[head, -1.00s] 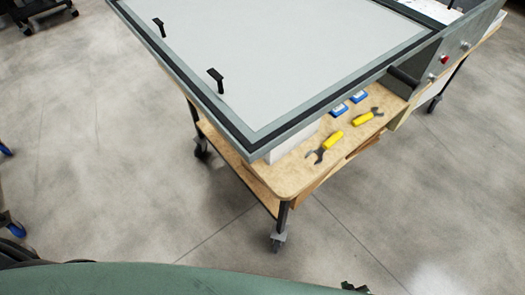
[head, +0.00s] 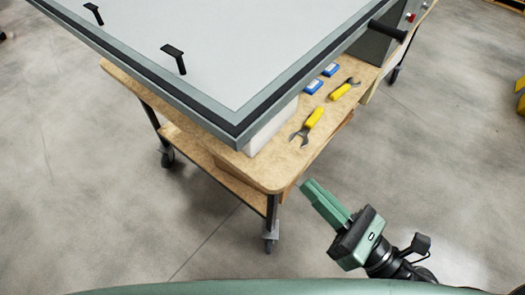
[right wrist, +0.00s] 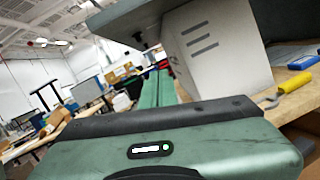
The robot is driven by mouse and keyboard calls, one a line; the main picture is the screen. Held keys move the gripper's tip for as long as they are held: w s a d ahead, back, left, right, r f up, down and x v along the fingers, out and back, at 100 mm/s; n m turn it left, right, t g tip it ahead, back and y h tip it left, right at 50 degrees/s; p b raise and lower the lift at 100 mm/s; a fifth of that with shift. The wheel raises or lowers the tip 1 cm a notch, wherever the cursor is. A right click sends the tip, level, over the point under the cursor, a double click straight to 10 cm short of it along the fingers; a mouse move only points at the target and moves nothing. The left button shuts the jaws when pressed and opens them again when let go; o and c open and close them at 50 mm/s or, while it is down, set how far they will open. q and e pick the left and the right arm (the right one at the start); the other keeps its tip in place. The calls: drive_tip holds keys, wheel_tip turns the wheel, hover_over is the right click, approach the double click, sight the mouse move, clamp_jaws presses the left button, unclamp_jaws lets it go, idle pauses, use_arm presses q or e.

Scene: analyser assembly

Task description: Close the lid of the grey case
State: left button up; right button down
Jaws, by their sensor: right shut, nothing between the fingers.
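The grey case's lid (head: 215,45) is a large pale panel with a dark seal strip and a grey-green rim, its inner face turned up. It stands open and overhangs the wooden cart in the head view. Two black latch-like pieces stick up from its left edge. In the right wrist view its edge (right wrist: 125,18) shows above a white vented block (right wrist: 215,45). My right gripper (head: 308,188) is shut and empty, in front of the cart's near corner, apart from the lid. Its green fingers show in the right wrist view (right wrist: 158,90). My left gripper is not in view.
The wooden cart (head: 270,172) on castors holds yellow-handled wrenches (head: 307,125) and small blue-and-white boxes (head: 314,86). A grey housing (head: 372,47) with a red button stands at the upper right. The floor around the cart's near side is clear.

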drive_tip(key=w+a+r+n+g+y+p, duration=0.1)
drive_tip(key=w+a+r+n+y+p, duration=0.1)
drive_tip(key=a+r+p, duration=0.5)
drive_tip(key=shift+w+a+r+n+g+p, duration=0.35)
drive_tip(key=shift+w+a+r+n, duration=0.45)
drive_tip(key=shift+a+r+n, duration=0.55)
drive_tip(key=shift+d+r, duration=0.2)
drive_tip(key=shift+r, duration=0.1)
